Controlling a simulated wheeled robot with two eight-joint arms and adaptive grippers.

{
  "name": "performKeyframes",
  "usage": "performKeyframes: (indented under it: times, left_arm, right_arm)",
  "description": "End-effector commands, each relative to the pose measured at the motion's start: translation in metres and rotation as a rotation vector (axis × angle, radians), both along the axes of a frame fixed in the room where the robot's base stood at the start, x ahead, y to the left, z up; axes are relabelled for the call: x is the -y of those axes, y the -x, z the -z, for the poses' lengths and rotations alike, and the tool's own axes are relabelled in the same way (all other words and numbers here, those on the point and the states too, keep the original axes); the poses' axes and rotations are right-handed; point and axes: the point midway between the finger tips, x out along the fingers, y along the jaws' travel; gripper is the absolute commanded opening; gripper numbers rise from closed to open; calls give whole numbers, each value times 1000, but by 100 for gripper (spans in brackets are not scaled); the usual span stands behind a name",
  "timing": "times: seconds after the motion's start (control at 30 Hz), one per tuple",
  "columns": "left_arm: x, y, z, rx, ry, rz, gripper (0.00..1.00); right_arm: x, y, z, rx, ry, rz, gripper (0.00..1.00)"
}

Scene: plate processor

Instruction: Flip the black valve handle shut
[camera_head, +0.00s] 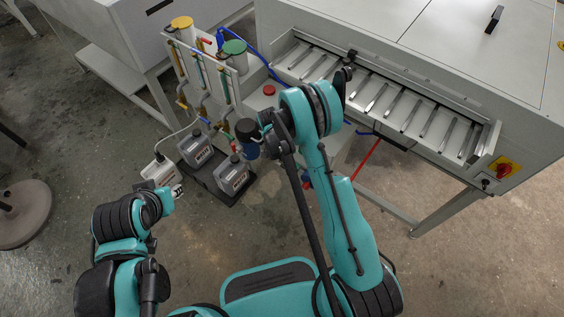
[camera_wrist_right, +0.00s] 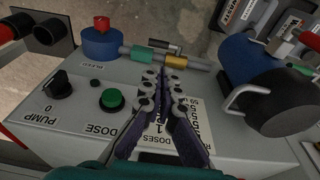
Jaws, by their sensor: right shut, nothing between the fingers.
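In the right wrist view, a small dark valve handle (camera_wrist_right: 162,43) shows above a pipe with a green fitting (camera_wrist_right: 140,53) and a yellow fitting (camera_wrist_right: 176,62). My right gripper (camera_wrist_right: 167,72) is shut and empty, its fingertips just below these fittings in the picture. I cannot tell whether the fingers touch the pipe or the handle. In the head view, my right arm covers this spot and hides the gripper and the handle. My left arm is at the lower left, and its gripper is too small and unclear to read.
Close around my right gripper are a panel with a PUMP knob (camera_wrist_right: 57,84), a green DOSE button (camera_wrist_right: 111,98), a red button on a blue base (camera_wrist_right: 101,38), and a blue pump (camera_wrist_right: 246,72).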

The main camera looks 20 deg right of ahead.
Motion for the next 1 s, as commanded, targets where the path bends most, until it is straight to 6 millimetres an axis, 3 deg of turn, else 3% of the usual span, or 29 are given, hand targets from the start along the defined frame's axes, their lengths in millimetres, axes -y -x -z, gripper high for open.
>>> performKeyframes:
  times: [0.37, 0.8, 1.0]
  left_arm:
    - [0, 0, 4, 0, 0, 0, 31]
    - [0, 0, 40, 0, 0, 0, 31]
    - [0, 0, 54, 0, 0, 0, 31]
  right_arm:
    - [2, -1, 9, 0, 0, 0, 0]
    - [15, -11, 96, 1, 0, -1, 0]
    - [20, -14, 126, 0, 0, 0, 0]
